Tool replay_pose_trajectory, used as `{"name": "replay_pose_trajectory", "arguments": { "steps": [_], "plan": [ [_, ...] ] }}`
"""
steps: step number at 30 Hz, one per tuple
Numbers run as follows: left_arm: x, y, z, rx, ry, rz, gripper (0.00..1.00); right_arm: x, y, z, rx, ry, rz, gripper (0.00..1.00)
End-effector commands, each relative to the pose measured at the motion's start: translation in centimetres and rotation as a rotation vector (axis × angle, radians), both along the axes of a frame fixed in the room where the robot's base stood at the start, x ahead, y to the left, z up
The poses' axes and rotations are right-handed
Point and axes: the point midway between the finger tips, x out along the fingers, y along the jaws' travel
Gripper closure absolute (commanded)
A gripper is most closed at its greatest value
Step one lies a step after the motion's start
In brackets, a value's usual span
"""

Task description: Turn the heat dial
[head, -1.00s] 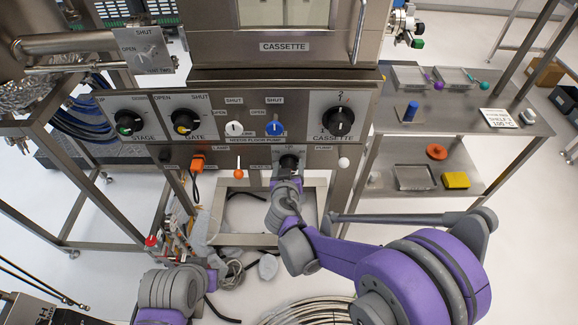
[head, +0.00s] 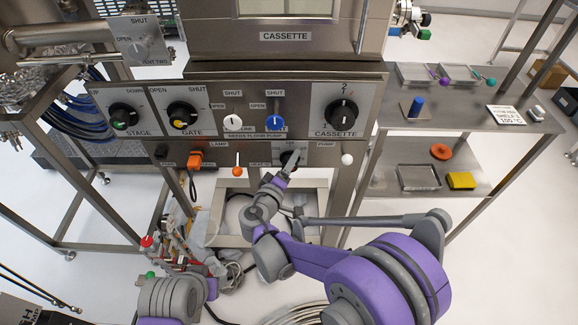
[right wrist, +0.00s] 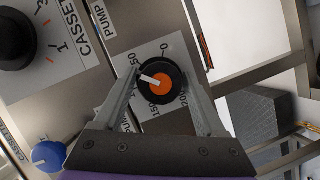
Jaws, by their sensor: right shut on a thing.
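The heat dial is a round black knob with an orange centre (right wrist: 164,84) and a white pointer, on a light scale plate in the right wrist view. Its pointer aims left and slightly up, past the 50 mark; the mark beyond is hidden by a finger. My right gripper (right wrist: 162,86) is shut on the dial, one finger on each side. In the head view my right gripper (head: 290,161) reaches the lower panel from below left and largely covers the dial. My left arm shows at the lower left, but its gripper is not visible.
Above are the stage (head: 123,116), gate (head: 183,115) and cassette (head: 341,114) dials, with a white knob (head: 233,122) and a blue knob (head: 275,122) between. An orange-tipped lever (head: 237,171) and a white ball knob (head: 347,159) flank the heat dial.

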Motion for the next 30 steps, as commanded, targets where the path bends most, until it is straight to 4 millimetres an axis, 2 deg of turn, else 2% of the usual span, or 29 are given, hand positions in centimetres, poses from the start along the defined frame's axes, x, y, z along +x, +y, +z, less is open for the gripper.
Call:
{"name": "replay_pose_trajectory", "arguments": {
  "steps": [18,30],
  "plan": [
    [0.0,0.0,-3.8,0.0,0.013,0.0,0.5,0.0,0.0,-0.5,-0.547,0.002,0.0,0.83],
    [0.0,0.0,-4.8,0.0,0.016,0.0,0.5,0.0,0.0,-0.3,-0.728,0.002,0.0,0.83]
  ]
}}
